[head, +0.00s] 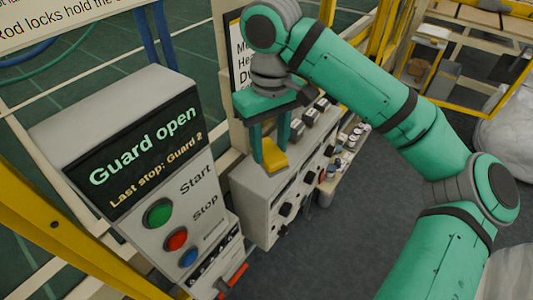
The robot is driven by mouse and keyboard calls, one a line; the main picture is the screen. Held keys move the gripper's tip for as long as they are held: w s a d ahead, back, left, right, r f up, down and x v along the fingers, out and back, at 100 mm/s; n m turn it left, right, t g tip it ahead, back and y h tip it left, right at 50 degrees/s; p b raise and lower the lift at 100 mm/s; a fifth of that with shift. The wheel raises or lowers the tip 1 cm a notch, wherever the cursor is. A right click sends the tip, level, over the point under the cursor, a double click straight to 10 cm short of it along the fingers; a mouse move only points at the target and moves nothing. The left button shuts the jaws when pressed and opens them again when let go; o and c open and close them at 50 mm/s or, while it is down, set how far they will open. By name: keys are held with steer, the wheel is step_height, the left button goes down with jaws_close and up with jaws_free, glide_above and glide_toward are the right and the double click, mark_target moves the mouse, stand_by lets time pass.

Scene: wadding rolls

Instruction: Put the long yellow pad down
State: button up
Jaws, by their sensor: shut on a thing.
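The yellow pad (273,157) is between the fingers of my gripper (269,148), near the middle of the head view. My gripper points down and is shut on the pad. The pad is at or just above the top of a grey control box (247,181); I cannot tell whether it touches. Its upper part is partly hidden by the fingers, so its full length does not show.
A grey panel (120,105) with a "Guard open" screen and coloured buttons stands at the left. Several small dark items (311,116) sit right of my gripper. A yellow frame post (65,190) rises at the far left. Dark floor (345,235) is clear in front.

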mark_target(268, 146)
steer(key=w+f, duration=0.1)
steer(key=f, duration=0.1)
steer(key=w+f, duration=0.1)
steer(key=w, duration=0.1)
steer(key=w+f, duration=0.2)
steer(key=shift+w+a+f, duration=0.2)
steer(key=shift+a+f, duration=0.05)
steer(key=shift+f, duration=0.1)
steer(key=shift+w+f, duration=0.2)
steer(key=shift+f, duration=0.75)
steer(key=shift+w+f, duration=0.15)
steer(key=shift+f, duration=0.8)
steer(key=shift+f, duration=0.15)
steer(key=o, duration=1.1)
steer(key=shift+o, duration=0.2)
step_height(268, 146, up, 12)
steer(key=shift+a, duration=0.1)
